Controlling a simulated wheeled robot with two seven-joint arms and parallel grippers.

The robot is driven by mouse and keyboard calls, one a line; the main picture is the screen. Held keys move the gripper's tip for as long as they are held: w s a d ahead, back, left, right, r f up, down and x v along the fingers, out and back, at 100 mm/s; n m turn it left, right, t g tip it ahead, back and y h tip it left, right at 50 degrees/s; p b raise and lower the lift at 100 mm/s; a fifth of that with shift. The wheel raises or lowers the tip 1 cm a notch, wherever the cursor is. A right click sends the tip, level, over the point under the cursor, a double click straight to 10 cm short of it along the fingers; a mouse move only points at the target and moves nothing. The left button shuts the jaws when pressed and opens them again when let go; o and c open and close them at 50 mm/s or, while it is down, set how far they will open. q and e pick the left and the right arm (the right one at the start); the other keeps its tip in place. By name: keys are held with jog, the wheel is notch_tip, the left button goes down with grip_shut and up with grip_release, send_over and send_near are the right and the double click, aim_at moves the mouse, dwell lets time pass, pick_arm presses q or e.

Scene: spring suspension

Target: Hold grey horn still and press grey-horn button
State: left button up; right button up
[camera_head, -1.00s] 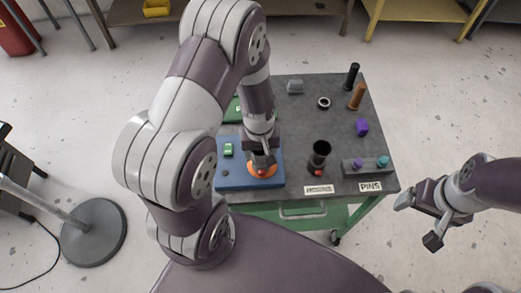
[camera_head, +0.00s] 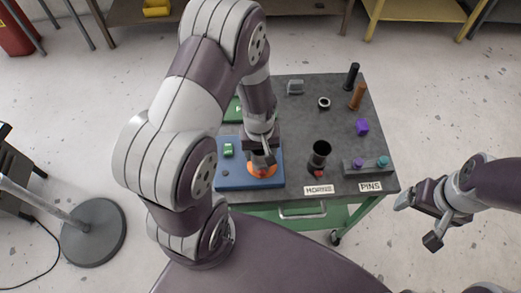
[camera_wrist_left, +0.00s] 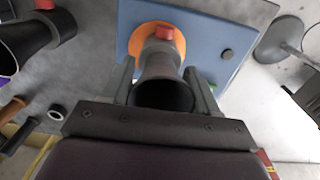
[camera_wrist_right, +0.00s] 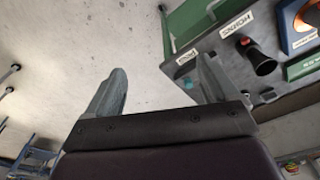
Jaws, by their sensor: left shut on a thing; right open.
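The grey horn (camera_wrist_left: 160,66) stands on an orange round base (camera_wrist_left: 137,40) on a blue board (camera_wrist_left: 200,28). A red button (camera_wrist_left: 164,33) shows at its foot in the left wrist view. My left gripper (camera_wrist_left: 160,88) is shut on the grey horn, one finger on each side, with the dark open mouth toward the wrist. In the head view my left gripper (camera_head: 263,156) hides most of that horn above the orange base (camera_head: 262,170). My right gripper (camera_head: 418,221) is open and empty, right of the cart; its spread fingers show in the right wrist view (camera_wrist_right: 160,75).
A black horn (camera_head: 320,152) with a red button (camera_head: 319,173) stands right of the blue board, behind the HORNS label (camera_head: 319,189). A grey pin holder (camera_head: 352,170), purple block (camera_head: 362,127), brown pin (camera_head: 356,97) and black ring (camera_head: 323,103) lie on the cart top.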

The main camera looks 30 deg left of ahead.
grip_shut()
dwell(1.5)
jog(key=s+a+f+n+y, duration=0.1)
jog(key=s+a+f+n, duration=0.1)
jog(key=a+f+n, duration=0.6)
jog(key=s+a+f+n+y, duration=0.1)
jog(key=s+a+f+n, duration=0.25)
jog(key=f, duration=0.85)
jog(key=s+a+f+n+y, duration=0.1)
jog(key=a+f+n, duration=0.4)
jog(key=f, duration=0.6)
jog(key=s+a+f+n+y, duration=0.1)
jog(key=s+a+n+y, duration=0.35)
jog(key=a+y, duration=0.2)
jog(key=a+r+n+t+y, duration=0.1)
jog(key=a+r+n+y, duration=0.1)
jog(key=r, duration=0.3)
jog(key=w+a+r+n+t+y, duration=0.1)
jog(key=a+r+n+y, duration=0.1)
jog(key=a+r+y, duration=0.2)
notch_tip(320, 180, up, 2)
jog(key=shift+w+r+n+y, duration=0.2)
jog(key=shift+n+y, duration=0.1)
jog(key=shift+y, duration=0.45)
